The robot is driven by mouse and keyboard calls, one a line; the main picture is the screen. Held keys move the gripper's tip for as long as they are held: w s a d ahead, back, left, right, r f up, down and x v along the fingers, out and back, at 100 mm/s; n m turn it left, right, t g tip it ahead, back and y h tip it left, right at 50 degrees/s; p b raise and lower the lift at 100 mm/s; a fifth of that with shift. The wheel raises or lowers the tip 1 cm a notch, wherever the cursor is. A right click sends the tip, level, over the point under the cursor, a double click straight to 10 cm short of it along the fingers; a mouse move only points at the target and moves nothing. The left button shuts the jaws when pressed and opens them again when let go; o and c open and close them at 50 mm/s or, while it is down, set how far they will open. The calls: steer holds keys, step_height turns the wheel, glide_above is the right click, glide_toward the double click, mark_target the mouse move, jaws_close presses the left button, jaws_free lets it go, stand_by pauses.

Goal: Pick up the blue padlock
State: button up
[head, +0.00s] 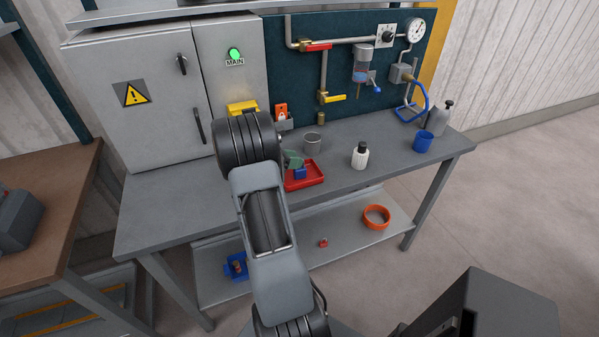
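A small blue object (299,173), which looks like the blue padlock, sits in the red tray (318,180) on the grey workbench. A dark green piece (293,160) is beside it at the tray's back left; I cannot tell what it is. My arm crosses the middle of the view just left of the tray and hides part of the bench. My gripper does not show; it is out of sight behind the arm.
A cabinet (150,100) and a pipe panel stand behind. The lower shelf holds an orange ring (376,216) and a blue bin (232,266).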

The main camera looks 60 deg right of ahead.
steer(key=shift+p+x, duration=0.6)
steer(key=shift+x, duration=1.9)
steer(key=shift+s+a+r, duration=0.1)
steer(key=shift+s, duration=0.05)
steer(key=shift+c, duration=0.4)
jaws_close()
